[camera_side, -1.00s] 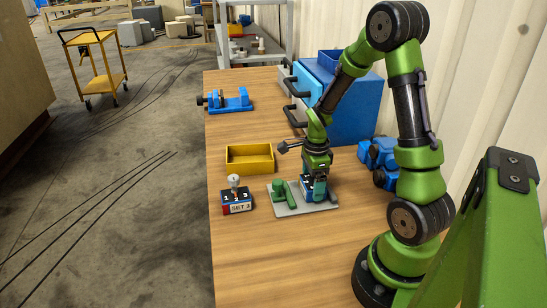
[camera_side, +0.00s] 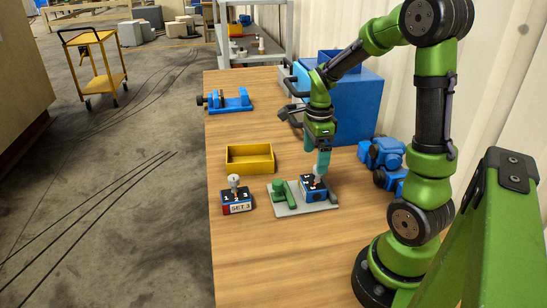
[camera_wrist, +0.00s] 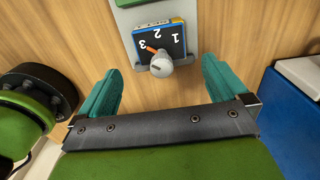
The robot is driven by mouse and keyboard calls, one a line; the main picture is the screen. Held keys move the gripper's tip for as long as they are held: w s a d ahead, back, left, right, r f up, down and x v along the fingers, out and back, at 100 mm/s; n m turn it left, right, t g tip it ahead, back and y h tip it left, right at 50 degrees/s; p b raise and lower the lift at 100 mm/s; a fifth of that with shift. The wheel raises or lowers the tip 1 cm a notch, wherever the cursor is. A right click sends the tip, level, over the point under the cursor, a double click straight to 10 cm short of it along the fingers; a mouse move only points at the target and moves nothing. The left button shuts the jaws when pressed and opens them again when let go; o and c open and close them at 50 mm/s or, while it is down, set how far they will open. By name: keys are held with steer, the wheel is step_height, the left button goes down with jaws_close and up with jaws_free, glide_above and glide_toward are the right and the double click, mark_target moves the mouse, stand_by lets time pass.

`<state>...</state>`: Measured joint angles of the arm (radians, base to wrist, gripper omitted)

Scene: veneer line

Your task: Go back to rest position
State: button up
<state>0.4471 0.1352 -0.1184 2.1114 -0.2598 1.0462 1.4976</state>
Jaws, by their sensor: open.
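My gripper (camera_side: 322,163) is above the grey plate (camera_side: 291,211) on the wooden bench. In the wrist view my gripper (camera_wrist: 160,82) has its two teal fingers spread wide, with nothing between them. A blue and black box with a knob (camera_side: 313,188) sits on the plate's right part, just below the fingers. In the wrist view this numbered box (camera_wrist: 165,44) shows 1, 2 and 3, a grey knob and an orange pointer near the 3. A similar box labelled SET 3 (camera_side: 237,203) stands left of the plate.
A green fixture (camera_side: 280,190) stands on the plate's left part. A yellow tray (camera_side: 250,158) and a blue vise (camera_side: 230,101) lie farther back. A blue cabinet (camera_side: 350,105) stands behind the arm, with blue parts (camera_side: 385,158) beside it. The front of the bench is clear.

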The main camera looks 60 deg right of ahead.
step_height(320, 180, up, 7)
steer(key=s+a+r+n+t+y, duration=0.1)
steer(key=s+a+r+n+t, duration=0.1)
steer(key=a+n, duration=0.8)
steer(key=s+a+r+n+t+y, duration=0.1)
steer(key=a+n+t, duration=0.4)
steer(key=a+n, duration=0.5)
step_height(320, 180, up, 3)
steer(key=s+n, duration=0.1)
steer(key=n, duration=0.2)
steer(key=shift+s+a, duration=0.2)
steer(key=shift+a, duration=0.15)
